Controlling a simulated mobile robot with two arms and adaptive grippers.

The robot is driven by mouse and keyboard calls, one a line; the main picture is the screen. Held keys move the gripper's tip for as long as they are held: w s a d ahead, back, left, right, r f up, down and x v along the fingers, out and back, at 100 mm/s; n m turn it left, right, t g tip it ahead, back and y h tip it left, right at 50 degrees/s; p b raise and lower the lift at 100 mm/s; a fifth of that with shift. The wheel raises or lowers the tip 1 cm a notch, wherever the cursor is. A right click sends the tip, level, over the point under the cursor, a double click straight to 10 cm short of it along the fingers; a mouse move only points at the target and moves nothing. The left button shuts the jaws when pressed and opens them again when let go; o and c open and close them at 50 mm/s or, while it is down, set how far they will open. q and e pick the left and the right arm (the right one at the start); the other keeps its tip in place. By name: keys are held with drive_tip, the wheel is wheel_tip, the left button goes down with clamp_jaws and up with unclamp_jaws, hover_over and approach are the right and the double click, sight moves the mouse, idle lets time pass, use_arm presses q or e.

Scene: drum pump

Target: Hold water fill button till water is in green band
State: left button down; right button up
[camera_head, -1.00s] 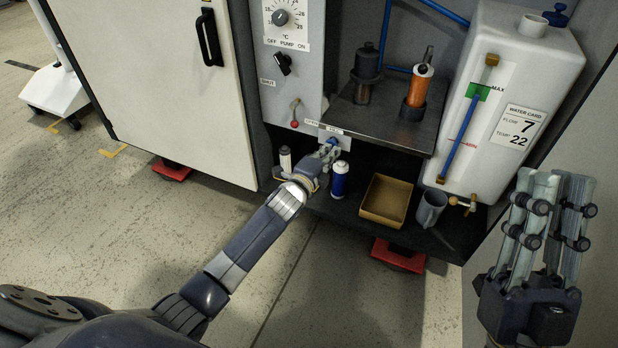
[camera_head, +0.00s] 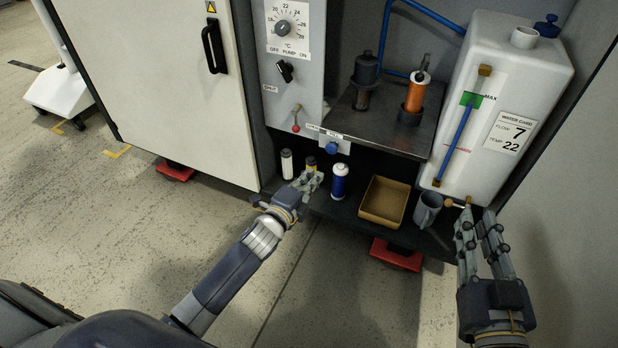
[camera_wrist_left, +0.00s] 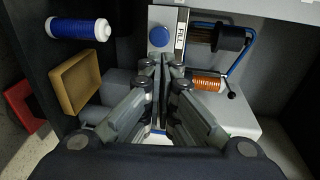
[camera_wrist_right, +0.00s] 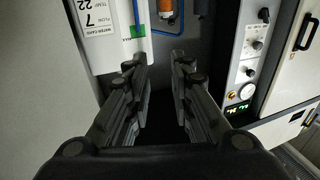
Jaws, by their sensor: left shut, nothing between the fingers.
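The blue round fill button (camera_head: 332,147) sits on a small plate labelled FILL below the steel shelf; it also shows in the left wrist view (camera_wrist_left: 159,37). The white water tank (camera_head: 512,95) stands at the right with a sight tube. The blue column (camera_head: 455,140) in the tube reaches up to the green band (camera_head: 471,100), near the MAX mark. My left gripper (camera_head: 312,178) is shut and empty, below and apart from the button. My right gripper (camera_head: 476,216) is open and empty, in front of the tank's lower part; its fingers also show in the right wrist view (camera_wrist_right: 159,70).
On the lower shelf stand a white cartridge (camera_head: 287,163), a blue cartridge (camera_head: 339,181), a yellow-topped one (camera_head: 311,163), a tan tray (camera_head: 385,201) and a grey mug (camera_head: 427,208). An orange filter (camera_head: 416,92) stands above. A red-tipped lever (camera_head: 296,127) is left of the button.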

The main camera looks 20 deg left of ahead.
use_arm(q)
drive_tip(key=shift+s+a+r, duration=0.1)
drive_tip(key=shift+s, duration=0.45)
use_arm(e)
drive_tip(key=shift+d+f+g, duration=0.15)
drive_tip(key=shift+f+g, duration=0.25)
drive_tip(key=shift+f, duration=0.45)
